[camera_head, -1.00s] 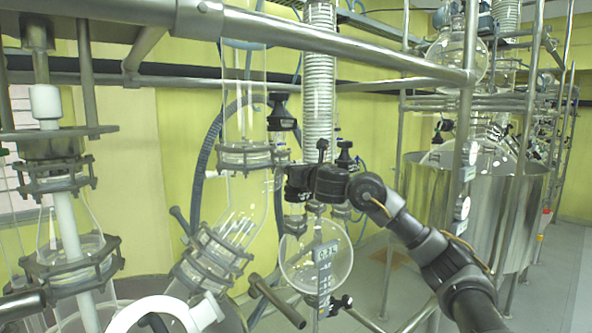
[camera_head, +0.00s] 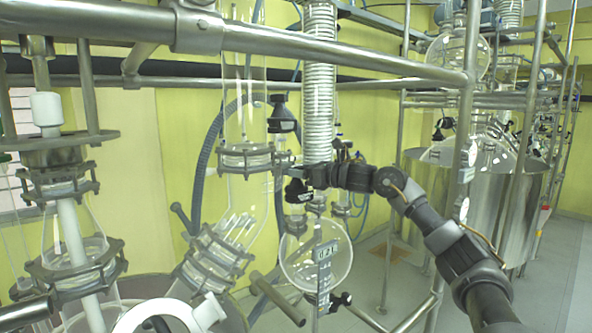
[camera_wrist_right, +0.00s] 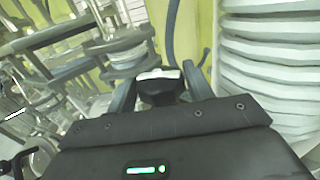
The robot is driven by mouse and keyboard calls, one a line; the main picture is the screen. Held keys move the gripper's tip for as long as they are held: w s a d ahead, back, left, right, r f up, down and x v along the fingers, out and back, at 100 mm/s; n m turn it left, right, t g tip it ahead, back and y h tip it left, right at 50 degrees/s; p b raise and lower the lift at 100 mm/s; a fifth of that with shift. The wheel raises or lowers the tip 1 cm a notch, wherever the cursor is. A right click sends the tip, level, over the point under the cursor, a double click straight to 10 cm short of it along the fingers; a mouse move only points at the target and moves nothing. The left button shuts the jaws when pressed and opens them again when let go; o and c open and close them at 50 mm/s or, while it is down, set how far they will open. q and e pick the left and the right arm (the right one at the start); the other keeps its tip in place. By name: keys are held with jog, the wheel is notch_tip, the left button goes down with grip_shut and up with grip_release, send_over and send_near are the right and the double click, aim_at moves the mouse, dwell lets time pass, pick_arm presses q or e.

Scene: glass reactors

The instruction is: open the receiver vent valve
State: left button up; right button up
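A black valve knob (camera_head: 298,191) with a pale marking sits on the glass column assembly, above the round glass receiver (camera_head: 300,262). I take this knob to be the receiver vent valve. My right gripper (camera_head: 312,178) is at the knob, reaching in from the right. In the right wrist view, a black knob with a white top (camera_wrist_right: 160,84) lies between the two fingers of my right gripper (camera_wrist_right: 160,92). The fingers stand apart, with gaps seen on both sides of the knob. The knob's far side is hidden. My left gripper is not in view.
A ribbed coil column (camera_head: 319,100) rises just behind the gripper and fills the right of the wrist view (camera_wrist_right: 265,70). Another black valve (camera_head: 282,115) is above. A steel rail (camera_head: 340,45) crosses overhead. A steel vessel (camera_head: 505,210) stands at right.

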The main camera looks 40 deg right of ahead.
jog(key=shift+o, duration=0.7)
jog(key=shift+f, duration=0.1)
jog(key=shift+f+h+b, duration=0.1)
jog(key=shift+h+b, duration=0.35)
jog(key=shift+h, duration=0.05)
jog(key=m+t+h+b, duration=0.1)
jog(key=m+h, duration=0.1)
jog(key=h, duration=0.1)
jog(key=m+h, duration=0.1)
jog(key=h, duration=0.1)
jog(key=m+h, duration=0.2)
jog(key=shift+a+r+h, duration=0.15)
jog(key=shift+r+h, duration=0.05)
jog(key=shift+h, duration=0.1)
jog(key=m+h, duration=0.3)
jog(key=h, duration=0.1)
jog(key=shift+g+h+b, duration=0.3)
jog(key=shift+g+b, duration=0.05)
jog(key=shift+g, duration=0.05)
